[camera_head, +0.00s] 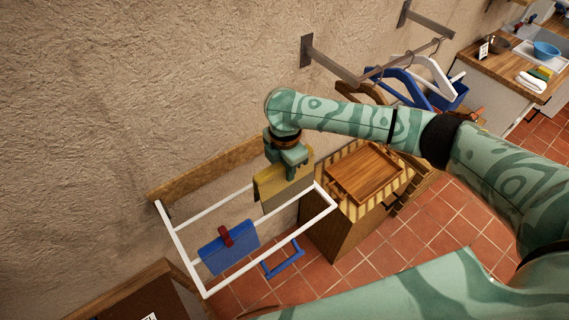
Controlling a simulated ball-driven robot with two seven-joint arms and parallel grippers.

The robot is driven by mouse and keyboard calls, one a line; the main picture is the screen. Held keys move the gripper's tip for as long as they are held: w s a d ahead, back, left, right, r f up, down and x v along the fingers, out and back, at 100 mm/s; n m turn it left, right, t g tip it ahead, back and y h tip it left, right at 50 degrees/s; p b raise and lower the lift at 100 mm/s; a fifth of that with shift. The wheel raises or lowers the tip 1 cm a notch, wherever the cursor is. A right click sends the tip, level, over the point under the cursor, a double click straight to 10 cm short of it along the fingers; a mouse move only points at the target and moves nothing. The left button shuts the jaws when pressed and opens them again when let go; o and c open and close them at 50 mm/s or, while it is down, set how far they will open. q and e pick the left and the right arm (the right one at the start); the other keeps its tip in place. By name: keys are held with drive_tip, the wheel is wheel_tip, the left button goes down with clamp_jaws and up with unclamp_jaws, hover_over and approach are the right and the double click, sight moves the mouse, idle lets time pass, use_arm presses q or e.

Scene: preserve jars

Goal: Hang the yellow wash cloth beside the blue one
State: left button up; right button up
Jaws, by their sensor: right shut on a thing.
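The yellow wash cloth (268,182) is folded over and hangs under my right gripper (287,174), which is shut on its top. The cloth is at the right part of the white drying rack (259,251), in line with its middle rail. I cannot tell whether its fold rests on the rail. The blue wash cloth (240,248) hangs on the rack to the lower left, with a red peg (226,236) on it. A gap lies between the two cloths. My left gripper is not in view.
A wooden tray (364,174) lies on a striped-top cabinet (325,232) right of the rack. A blue handle-like bar (283,260) shows below the rack. Hangers (405,86) hang from a wall rail behind my right arm. A sink counter (510,68) stands far right.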

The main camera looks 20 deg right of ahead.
drive_tip(key=shift+w+r+p, duration=0.1)
drive_tip(key=shift+p, duration=0.25)
drive_tip(key=shift+w+f, duration=0.1)
drive_tip(key=shift+f, duration=0.25)
use_arm(q)
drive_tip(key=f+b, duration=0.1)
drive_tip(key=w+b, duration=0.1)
drive_tip(key=b, duration=0.1)
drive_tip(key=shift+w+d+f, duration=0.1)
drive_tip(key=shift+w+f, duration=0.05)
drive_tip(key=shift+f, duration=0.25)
use_arm(e)
wheel_tip(320, 180, down, 5)
drive_tip(key=shift+f, duration=0.2)
drive_tip(key=shift+f, duration=4.1)
idle(2.1)
